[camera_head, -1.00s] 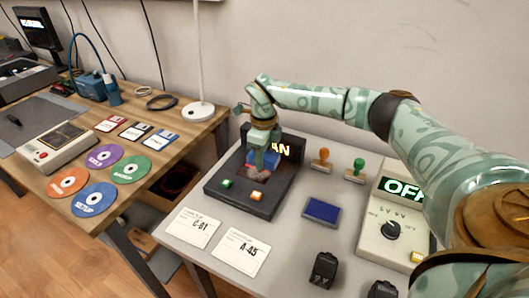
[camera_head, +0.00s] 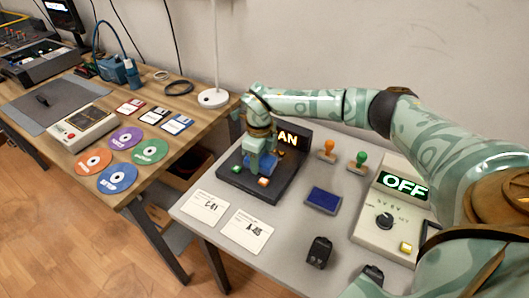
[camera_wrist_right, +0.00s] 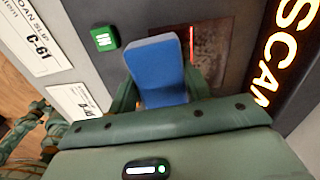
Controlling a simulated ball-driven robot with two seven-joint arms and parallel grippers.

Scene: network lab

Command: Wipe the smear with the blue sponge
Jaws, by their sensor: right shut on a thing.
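The blue sponge (camera_wrist_right: 157,72) is gripped between the fingers of my right gripper (camera_head: 260,165), low over the black scanner (camera_head: 262,195). The brown, mottled smear (camera_wrist_right: 213,55) shows on the scanner's window, just right of the sponge in the wrist view. A thin red line crosses that window. Whether the sponge touches the surface is hard to tell. In the head view my gripper and the sponge cover most of the window.
The scanner has a green button (camera_wrist_right: 104,38), an orange button (camera_head: 264,182) and a raised lit sign (camera_head: 288,139). Two cards (camera_head: 204,207), a blue ink pad (camera_head: 323,200), two stamps (camera_head: 327,150) and a device reading OFF (camera_head: 405,187) stand around it.

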